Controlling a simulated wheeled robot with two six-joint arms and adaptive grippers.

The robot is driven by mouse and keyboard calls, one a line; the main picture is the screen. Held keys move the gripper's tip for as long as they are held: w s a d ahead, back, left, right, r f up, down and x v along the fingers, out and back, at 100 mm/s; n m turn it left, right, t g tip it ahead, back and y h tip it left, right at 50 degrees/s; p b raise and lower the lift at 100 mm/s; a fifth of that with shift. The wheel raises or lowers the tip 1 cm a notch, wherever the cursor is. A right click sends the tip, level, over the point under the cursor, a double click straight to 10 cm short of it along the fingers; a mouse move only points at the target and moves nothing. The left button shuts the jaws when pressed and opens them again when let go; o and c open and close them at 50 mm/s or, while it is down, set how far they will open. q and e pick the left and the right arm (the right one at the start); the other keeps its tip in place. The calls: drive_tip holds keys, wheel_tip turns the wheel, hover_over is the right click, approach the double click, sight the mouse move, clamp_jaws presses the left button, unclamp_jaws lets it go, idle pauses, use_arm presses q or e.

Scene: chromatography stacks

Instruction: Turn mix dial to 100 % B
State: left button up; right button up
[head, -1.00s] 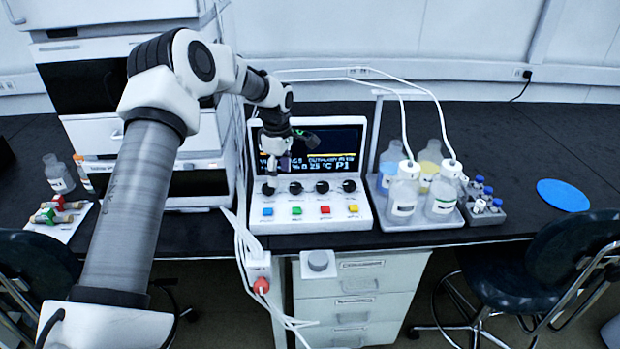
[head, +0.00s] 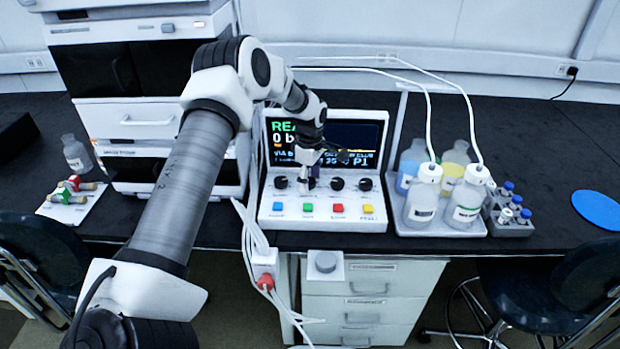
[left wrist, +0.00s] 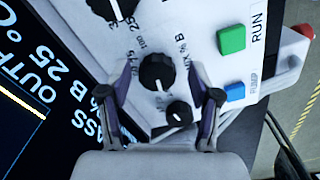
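The white control box (head: 348,215) has a row of black dials above coloured buttons. The mix dial (left wrist: 157,72), labelled MIX % B with a scale including 50, 75 and 100, shows in the left wrist view. My left gripper (left wrist: 160,68) is open, with one finger on each side of the mix dial; I cannot tell if they touch it. In the head view my left gripper (head: 309,172) is over the second dial from the left and partly covers it. The dial's exact setting is unclear. My right gripper is not in view.
A smaller dark knob (left wrist: 179,112) is close beside the mix dial. The green RUN button (left wrist: 232,38) and blue PUMP button (left wrist: 235,92) are near the right finger. A bottle tray (head: 440,233) stands right of the box. White cables (head: 257,235) hang at its left.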

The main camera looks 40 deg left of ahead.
use_arm(q)
drive_tip(key=shift+f, duration=0.1)
drive_tip(key=c, duration=0.9)
